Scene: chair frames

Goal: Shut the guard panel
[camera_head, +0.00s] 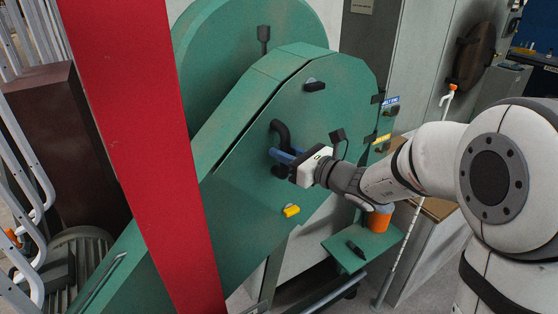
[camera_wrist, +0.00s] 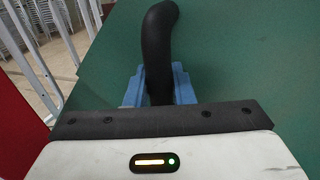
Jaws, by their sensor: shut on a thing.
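The green guard panel (camera_head: 335,115) is at the centre of the head view, on a large green machine housing (camera_head: 235,90). A dark gap runs along its upper left edge, so the panel stands a little apart from the housing there. Its curved black handle (camera_head: 278,130) is on its face. My gripper (camera_head: 281,158) has its blue fingers shut around the lower part of this handle. In the wrist view the black handle (camera_wrist: 160,35) rises from between the blue fingers of my gripper (camera_wrist: 159,85), with the green panel (camera_wrist: 240,55) behind. The fingertips are partly hidden by the handle.
A red post (camera_head: 135,110) stands in front at left. White tube chair frames (camera_head: 25,175) and a brown block (camera_head: 65,140) are beyond it. A yellow latch (camera_head: 291,211) and a black one (camera_head: 314,85) sit at the panel. A green shelf (camera_head: 345,262) with an orange cup (camera_head: 379,220) is below right.

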